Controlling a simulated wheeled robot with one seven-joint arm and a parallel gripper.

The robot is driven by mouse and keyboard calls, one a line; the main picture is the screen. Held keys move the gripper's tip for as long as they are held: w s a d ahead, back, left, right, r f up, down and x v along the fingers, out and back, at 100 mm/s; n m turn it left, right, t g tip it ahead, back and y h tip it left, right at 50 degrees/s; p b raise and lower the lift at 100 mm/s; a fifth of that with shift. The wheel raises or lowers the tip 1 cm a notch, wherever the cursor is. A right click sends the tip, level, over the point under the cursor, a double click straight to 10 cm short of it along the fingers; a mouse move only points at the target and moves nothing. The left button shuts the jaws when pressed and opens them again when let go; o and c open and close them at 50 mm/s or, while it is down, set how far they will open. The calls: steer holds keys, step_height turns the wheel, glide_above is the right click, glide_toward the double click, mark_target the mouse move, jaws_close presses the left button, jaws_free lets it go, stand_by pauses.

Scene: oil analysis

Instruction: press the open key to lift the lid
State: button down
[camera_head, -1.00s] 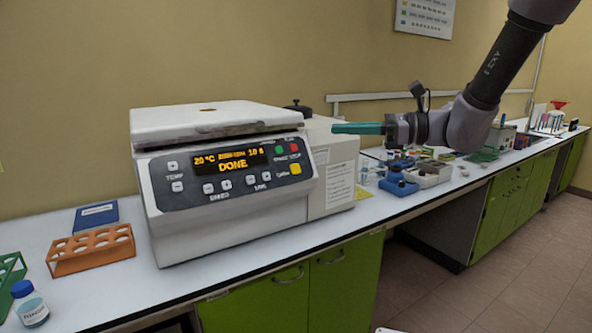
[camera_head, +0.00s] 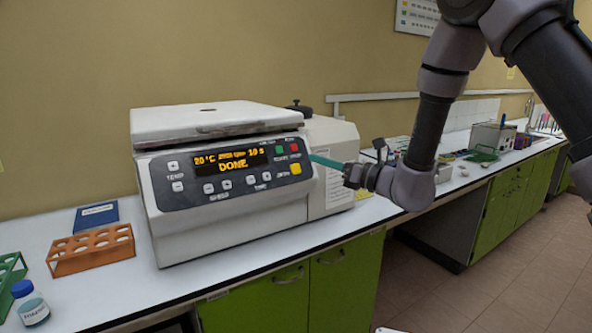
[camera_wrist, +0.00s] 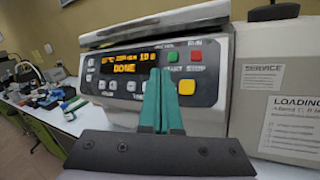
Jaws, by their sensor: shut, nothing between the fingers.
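The white centrifuge (camera_head: 225,235) stands on the bench, and its display (camera_head: 232,160) reads DONE. Its lid (camera_head: 215,118) looks lowered on the body. The yellow open key (camera_head: 296,169) is at the panel's lower right, below a green and a red key. It also shows in the wrist view (camera_wrist: 187,87), just right of the fingertips. My gripper (camera_head: 312,158) is shut and empty. Its teal fingers point left at the panel's right end, near the open key. I cannot tell whether a fingertip touches the panel. In the wrist view the fingers (camera_wrist: 160,75) hide part of the panel.
An orange rack (camera_head: 92,250), a blue box (camera_head: 96,216) and a blue-capped bottle (camera_head: 29,305) stand left of the centrifuge. A dark knobbed object (camera_head: 298,108) is behind it. Labware lines the bench to the right. The bench strip before the centrifuge is clear.

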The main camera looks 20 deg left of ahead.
mark_target(292, 166)
steer(key=w+a+f, duration=0.4)
steer(key=a, duration=0.1)
steer(key=shift+w+f, duration=0.15)
steer(key=shift+w+a, duration=0.1)
stand_by(2.1)
steer(key=shift+w+a+f, duration=0.15)
steer(key=shift+f, duration=0.1)
steer(key=shift+w+a+f, duration=0.15)
steer(key=shift+w+a, duration=0.05)
steer(key=shift+a, duration=0.05)
stand_by(0.7)
steer(key=shift+s+d, duration=0.1)
steer(key=shift+s+d+r, duration=0.35)
steer(key=shift+d+r, duration=0.05)
stand_by(0.5)
steer(key=shift+s+d+r, duration=1.35)
steer(key=shift+s+d, duration=0.05)
steer(key=shift+d, duration=0.2)
steer(key=shift+r, duration=0.1)
